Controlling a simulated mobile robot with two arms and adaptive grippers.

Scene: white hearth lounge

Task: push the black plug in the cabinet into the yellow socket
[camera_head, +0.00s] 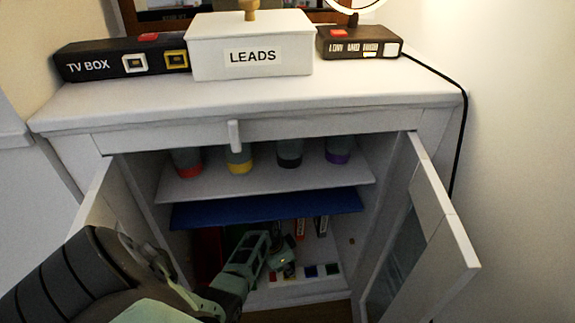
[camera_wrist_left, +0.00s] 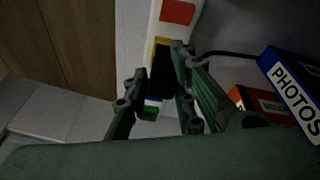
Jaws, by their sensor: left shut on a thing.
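My left gripper (camera_head: 284,262) reaches into the lower part of the open cabinet (camera_head: 360,170). In the left wrist view, my left gripper (camera_wrist_left: 155,95) has its fingers on either side of the black plug (camera_wrist_left: 161,74) and is shut on it. The white socket strip (camera_wrist_left: 133,45) lies beyond the fingers. The yellow socket (camera_wrist_left: 160,41) shows as a yellow edge right at the plug's far end. I cannot tell how far the plug is in. My right gripper is not in view.
A blue shelf (camera_head: 265,209) hangs low above my arm. Open doors flank the cabinet, with the right door (camera_head: 430,215) standing outward. A blue PHOTOS box (camera_wrist_left: 295,85) and an orange box (camera_wrist_left: 262,103) stand right of the gripper in the wrist view.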

